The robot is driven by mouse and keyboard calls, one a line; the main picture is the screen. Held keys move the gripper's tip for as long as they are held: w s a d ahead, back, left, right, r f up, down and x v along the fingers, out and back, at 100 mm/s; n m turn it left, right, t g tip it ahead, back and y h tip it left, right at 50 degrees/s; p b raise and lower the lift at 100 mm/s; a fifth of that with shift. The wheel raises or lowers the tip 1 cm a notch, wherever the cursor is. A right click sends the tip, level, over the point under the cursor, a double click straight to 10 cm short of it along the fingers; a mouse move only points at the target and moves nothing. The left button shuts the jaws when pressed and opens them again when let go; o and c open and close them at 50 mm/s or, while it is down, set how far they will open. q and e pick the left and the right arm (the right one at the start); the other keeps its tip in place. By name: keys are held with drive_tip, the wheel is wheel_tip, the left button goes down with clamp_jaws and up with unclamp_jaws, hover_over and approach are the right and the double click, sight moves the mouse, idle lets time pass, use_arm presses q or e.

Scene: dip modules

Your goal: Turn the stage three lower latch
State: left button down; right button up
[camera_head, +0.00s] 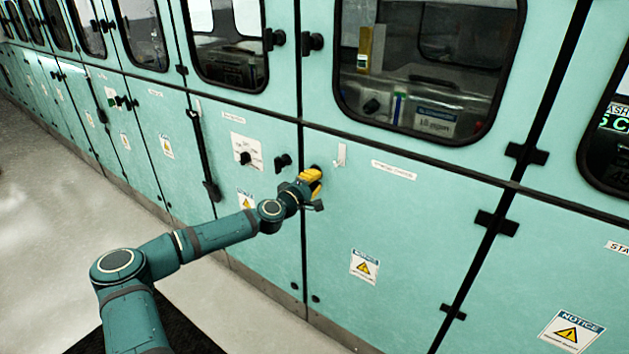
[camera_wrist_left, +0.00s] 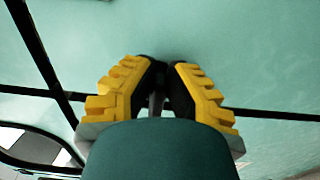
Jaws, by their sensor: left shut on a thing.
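My left gripper (camera_head: 312,180) is at the teal cabinet front, at the upper left corner of a lower door (camera_head: 400,230). In the left wrist view its yellow-padded fingers (camera_wrist_left: 160,75) close around a small dark latch, mostly hidden by the fingers and the wrist. A sliver of the dark latch (camera_head: 317,168) shows beside the fingers in the head view. The latch's angle cannot be made out. Another black latch (camera_head: 283,162) sits just left, across the door seam, apart from the gripper. My right gripper is not in view.
Two black upper latches (camera_head: 312,41) sit by the windows above. Open floor (camera_head: 60,190) lies at the left.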

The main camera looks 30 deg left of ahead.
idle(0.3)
use_arm(q)
drive_tip(key=c, duration=1)
unclamp_jaws()
drive_tip(key=shift+w, duration=0.1)
drive_tip(key=s, duration=0.8)
drive_tip(key=s+a, duration=0.1)
drive_tip(key=s, duration=0.3)
